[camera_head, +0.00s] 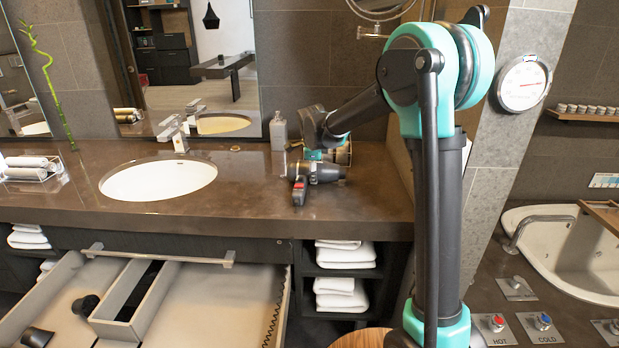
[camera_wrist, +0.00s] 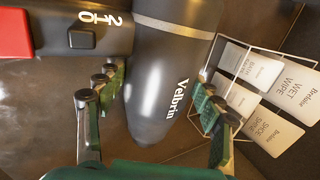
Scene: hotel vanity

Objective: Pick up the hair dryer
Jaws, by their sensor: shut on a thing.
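The dark grey hair dryer (camera_head: 328,171) is at the counter's right part, its handle (camera_head: 299,191) with a red part pointing toward the front. In the wrist view its rounded grey body (camera_wrist: 165,75) lies between the fingers, and the handle with the red piece (camera_wrist: 12,33) extends to the upper left. My gripper (camera_head: 318,155) reaches down over the dryer from behind and is shut on its body. In the wrist view my gripper (camera_wrist: 158,88) has one finger on each side of the body. I cannot tell whether the dryer still touches the counter.
A soap bottle (camera_head: 278,132) stands left of my gripper, and a sink (camera_head: 158,181) with a faucet (camera_head: 176,132) lies farther left. A wire holder with cards (camera_wrist: 262,90) is close right of the dryer in the wrist view. An open drawer (camera_head: 225,258) juts out below the counter.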

